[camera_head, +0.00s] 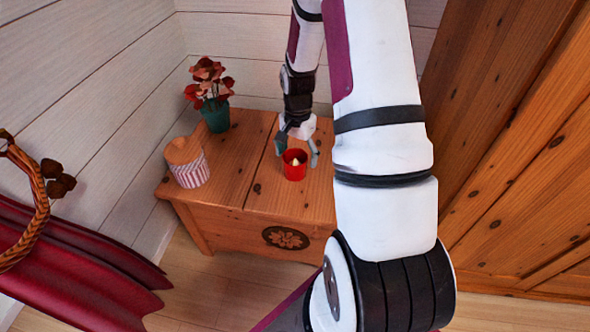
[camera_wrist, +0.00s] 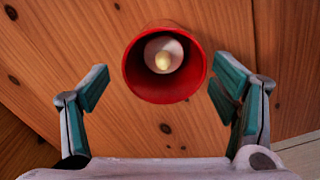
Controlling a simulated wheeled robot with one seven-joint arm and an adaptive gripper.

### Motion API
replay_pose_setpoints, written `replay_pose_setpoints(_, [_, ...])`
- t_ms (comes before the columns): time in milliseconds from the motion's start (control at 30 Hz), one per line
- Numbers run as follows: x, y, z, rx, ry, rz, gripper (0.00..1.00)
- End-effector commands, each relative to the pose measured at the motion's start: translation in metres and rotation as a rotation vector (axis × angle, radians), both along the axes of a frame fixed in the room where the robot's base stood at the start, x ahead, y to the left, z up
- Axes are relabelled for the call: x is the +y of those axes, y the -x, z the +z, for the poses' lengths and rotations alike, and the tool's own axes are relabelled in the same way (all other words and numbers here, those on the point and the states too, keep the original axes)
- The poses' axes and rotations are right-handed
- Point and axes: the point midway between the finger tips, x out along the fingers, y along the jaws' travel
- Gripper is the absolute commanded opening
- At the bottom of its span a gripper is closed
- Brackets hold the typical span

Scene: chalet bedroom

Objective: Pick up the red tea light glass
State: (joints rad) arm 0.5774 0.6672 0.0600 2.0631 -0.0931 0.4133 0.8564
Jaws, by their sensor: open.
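The red tea light glass (camera_head: 294,170) stands upright on the wooden chest in the head view, with a pale candle inside. In the wrist view the glass (camera_wrist: 165,90) is at upper middle, seen from above into its open top. My gripper (camera_head: 297,150) is at the glass in the head view, with its fingers spread to either side. In the wrist view my gripper (camera_wrist: 160,85) is open, one finger left of the glass and one right. There is a gap on both sides, wider on the left. I cannot tell the exact height of the fingertips.
A wooden wardrobe (camera_head: 520,150) stands at the right. The chest top around the glass is clear.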

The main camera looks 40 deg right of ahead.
Motion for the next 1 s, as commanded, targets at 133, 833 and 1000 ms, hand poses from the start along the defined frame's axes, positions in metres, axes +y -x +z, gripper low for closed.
replay_pose_setpoints(133, [0.003, -0.001, -0.015, 0.0, -0.001, 0.001, 0.8])
replay_pose_setpoints(833, [0.006, -0.002, -0.05, 0.0, 0.0, 0.0, 0.37])
replay_pose_setpoints(1000, [0.006, -0.002, -0.05, 0.0, 0.0, 0.0, 0.21])
